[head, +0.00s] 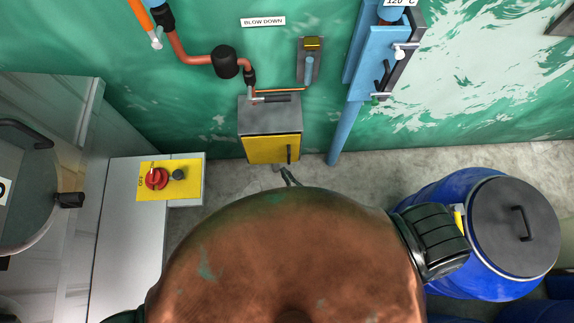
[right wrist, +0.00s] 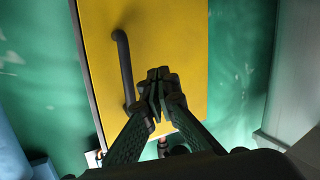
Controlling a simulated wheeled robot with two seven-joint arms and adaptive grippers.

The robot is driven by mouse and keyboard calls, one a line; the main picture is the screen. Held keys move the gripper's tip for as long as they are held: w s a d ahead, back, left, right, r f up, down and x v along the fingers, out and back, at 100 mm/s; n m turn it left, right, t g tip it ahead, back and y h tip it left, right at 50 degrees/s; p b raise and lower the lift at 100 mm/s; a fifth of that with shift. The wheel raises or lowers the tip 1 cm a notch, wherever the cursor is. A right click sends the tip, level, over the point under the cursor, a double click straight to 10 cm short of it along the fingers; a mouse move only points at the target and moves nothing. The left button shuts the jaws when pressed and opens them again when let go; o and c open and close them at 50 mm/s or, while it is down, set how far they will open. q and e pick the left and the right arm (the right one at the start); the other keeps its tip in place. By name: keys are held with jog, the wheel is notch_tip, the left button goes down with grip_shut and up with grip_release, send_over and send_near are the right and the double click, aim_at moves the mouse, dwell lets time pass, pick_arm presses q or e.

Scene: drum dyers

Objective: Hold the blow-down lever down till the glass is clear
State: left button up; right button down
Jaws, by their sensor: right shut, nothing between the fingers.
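The blow-down lever (head: 277,97) appears to be the dark-gripped handle at the pipe's end, just above the yellow-fronted box, below the BLOW DOWN sign (head: 262,21). It points right and lies roughly level. The glass (head: 309,69) looks like a short blue tube with a brass cap on a grey wall plate; its contents are too small to judge. My right gripper (head: 288,174) is shut and empty, low in front of the box and apart from the lever. In the right wrist view its fingertips (right wrist: 160,78) are together before the yellow panel. My left gripper is out of view.
The box's yellow front (head: 262,150) has a black upright handle (right wrist: 123,70). A blue wall unit (head: 378,55) and pipe stand right of it. A switch box (head: 190,168) with a red knob is left, a blue drum (head: 480,200) right. Floor between is bare.

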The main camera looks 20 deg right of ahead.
jog(key=shift+s+d+f+g, duration=0.15)
jog(key=shift+s+f, duration=0.1)
jog(key=shift+f, duration=0.3)
jog(key=shift+s+d+f+g, duration=0.1)
jog(key=shift+s+f+g, duration=0.1)
jog(key=shift+f, duration=0.3)
jog(key=s+d+f+m+g+h, duration=0.1)
jog(key=s+d+f+g, duration=0.5)
jog(key=s+f, duration=0.7)
jog(key=s+d+f+g+h, duration=0.1)
jog(key=s+d+f+g, duration=0.5)
jog(key=s+f, duration=0.7)
jog(key=s+d+m+g, duration=0.1)
jog(key=s+d, duration=0.2)
jog(key=s, duration=0.5)
jog(key=s+d+f+g+h, duration=0.1)
jog(key=s+d, duration=0.3)
jog(key=s, duration=0.4)
jog(key=shift+s+d+f+m+g, duration=0.15)
jog(key=shift+d+f+m+g, duration=0.15)
jog(key=shift+m+g, duration=0.1)
